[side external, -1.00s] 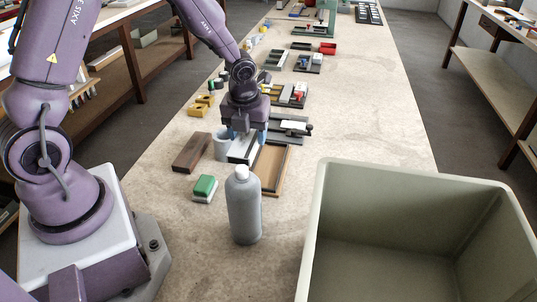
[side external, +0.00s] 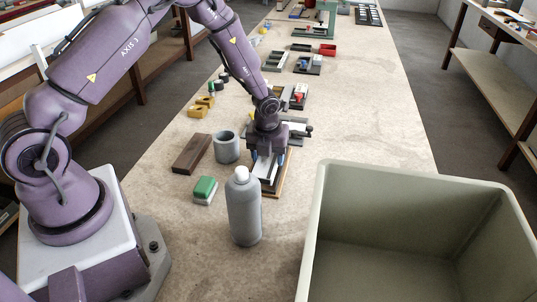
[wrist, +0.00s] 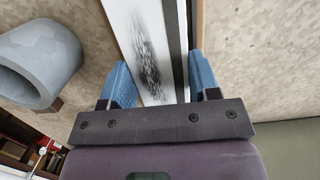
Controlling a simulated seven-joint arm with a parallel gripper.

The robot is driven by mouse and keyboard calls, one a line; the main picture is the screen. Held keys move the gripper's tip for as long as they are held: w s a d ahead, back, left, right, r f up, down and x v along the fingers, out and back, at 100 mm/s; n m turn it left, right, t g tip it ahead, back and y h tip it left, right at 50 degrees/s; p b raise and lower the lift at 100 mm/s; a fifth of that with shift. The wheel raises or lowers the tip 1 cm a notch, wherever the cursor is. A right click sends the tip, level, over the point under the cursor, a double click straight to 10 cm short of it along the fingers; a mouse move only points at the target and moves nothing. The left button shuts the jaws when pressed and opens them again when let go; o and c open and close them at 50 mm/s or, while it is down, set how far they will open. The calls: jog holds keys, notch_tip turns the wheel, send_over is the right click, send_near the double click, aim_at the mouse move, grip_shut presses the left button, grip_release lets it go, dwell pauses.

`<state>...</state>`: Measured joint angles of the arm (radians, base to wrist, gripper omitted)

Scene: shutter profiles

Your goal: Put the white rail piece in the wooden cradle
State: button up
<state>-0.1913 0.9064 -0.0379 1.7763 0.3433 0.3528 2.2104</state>
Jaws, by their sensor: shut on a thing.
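The white rail piece (side external: 264,168) is between the blue fingers of my gripper (side external: 267,176), which is shut on it. In the wrist view the rail (wrist: 150,50) is a long white bar with a dark smudge on its top face, gripped across its width by my gripper (wrist: 160,78). The wooden cradle (side external: 285,180) is a brown tray directly beneath the rail, mostly hidden by it and my gripper. A wooden edge of the cradle (wrist: 200,28) runs along the rail's right side. I cannot tell whether the rail touches the cradle floor.
A grey cup (side external: 227,148) and a dark wooden block (side external: 192,153) stand left. A grey bottle (side external: 243,210) stands close in front, beside a green-and-white block (side external: 205,189). A large bin (side external: 312,235) is at right. Several fixtures lie behind.

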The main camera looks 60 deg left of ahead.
jog(key=shift+f, duration=0.65)
jog(key=o, duration=0.9)
jog(key=shift+o, duration=0.6)
notch_tip(320, 180, up, 13)
jog(key=s+d, duration=0.1)
jog(key=shift+s+d, duration=0.15)
notch_tip(320, 180, up, 10)
jog(key=n+t, duration=0.1)
jog(key=n, duration=0.6)
send_over(267, 161)
jog(key=s+d, duration=0.2)
jog(key=s, duration=0.2)
jog(key=s+d+r+n+t, duration=0.1)
jog(key=s+d+r+n, duration=0.1)
jog(key=s+r+n, duration=0.35)
jog(key=s+d+r+n+t, duration=0.1)
jog(key=s+r+n, duration=0.1)
jog(key=s+n, duration=0.4)
jog(key=s+d+r+n+t+h, duration=0.1)
jog(key=s+d+r+n, duration=0.1)
jog(key=s+n, duration=0.4)
jog(key=shift+r+n, duration=0.5)
jog(key=shift+n, duration=0.75)
jog(key=shift+d, duration=0.1)
